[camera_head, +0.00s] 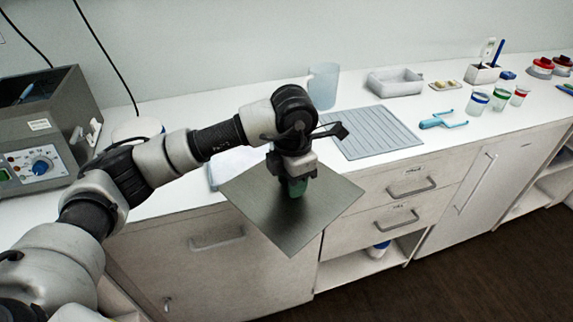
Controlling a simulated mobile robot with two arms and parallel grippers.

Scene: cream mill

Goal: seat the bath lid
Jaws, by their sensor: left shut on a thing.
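My left gripper (294,178) is shut on the knob and holds the lid in the air in front of the counter's front edge. The lid looks roughly level, and its near corner hangs over the drawers. The water bath (52,130) is a grey box with a blue dial at the far left of the counter. Its top opening shows dark, with something blue inside. My right gripper is not in view.
A grey ribbed mat (371,133), a clear beaker (323,86), a light tray (395,82) and a blue-handled tool (443,120) lie on the white counter. Several colour-banded cups (499,99) stand at the right. Cables hang behind the bath.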

